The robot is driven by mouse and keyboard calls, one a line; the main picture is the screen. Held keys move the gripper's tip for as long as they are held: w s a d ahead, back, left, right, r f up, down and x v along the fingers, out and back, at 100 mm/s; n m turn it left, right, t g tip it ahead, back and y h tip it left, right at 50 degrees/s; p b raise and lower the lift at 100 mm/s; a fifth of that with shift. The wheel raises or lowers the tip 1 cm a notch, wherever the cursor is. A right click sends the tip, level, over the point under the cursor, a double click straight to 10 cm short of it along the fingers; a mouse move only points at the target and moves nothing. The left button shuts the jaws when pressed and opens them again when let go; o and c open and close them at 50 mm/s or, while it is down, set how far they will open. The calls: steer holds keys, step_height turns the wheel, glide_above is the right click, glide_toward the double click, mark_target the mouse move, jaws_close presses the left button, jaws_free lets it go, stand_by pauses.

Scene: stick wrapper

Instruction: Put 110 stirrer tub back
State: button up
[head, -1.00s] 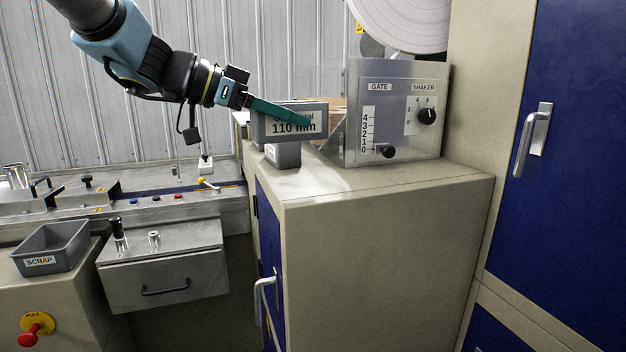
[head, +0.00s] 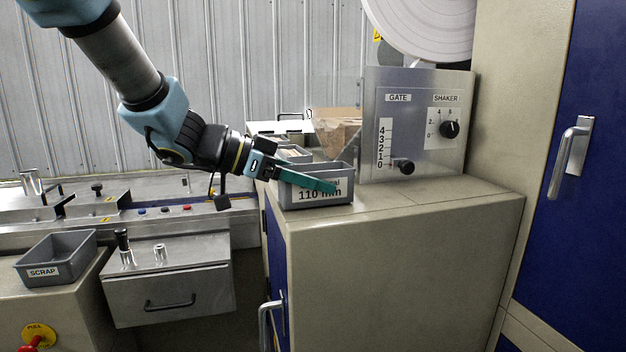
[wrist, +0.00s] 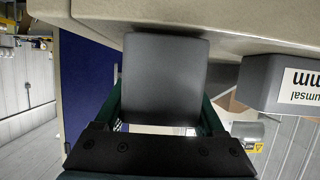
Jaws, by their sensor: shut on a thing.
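The grey 110 mm tub (head: 338,203), its white label facing the head camera, is at the front left of the cabinet top. Its base is at or just above the surface; contact is hard to tell. My gripper (head: 318,184) is shut on it, the near green finger crossing the label and hiding part of the upper line. In the wrist view the plain grey end of the tub (wrist: 165,75) sits between the two fingers (wrist: 162,100), close to the beige top. A second grey tub with a label ending "mm" (wrist: 270,85) stands to the right there.
The cabinet top (head: 430,190) is clear at front right. The metal GATE and SHAKER panel (head: 420,125) stands right of the tub. A grey SCRAP bin (head: 60,262) and machine bench are at left.

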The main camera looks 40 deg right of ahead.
steer(key=shift+f, duration=0.15)
steer(key=o, duration=1.4)
steer(key=shift+w+a+r, duration=0.15)
steer(key=shift+a+r, duration=0.05)
steer(key=b+v, duration=0.1)
steer(key=v, duration=1)
steer(key=shift+w+a, duration=0.1)
steer(key=shift+a, duration=0.2)
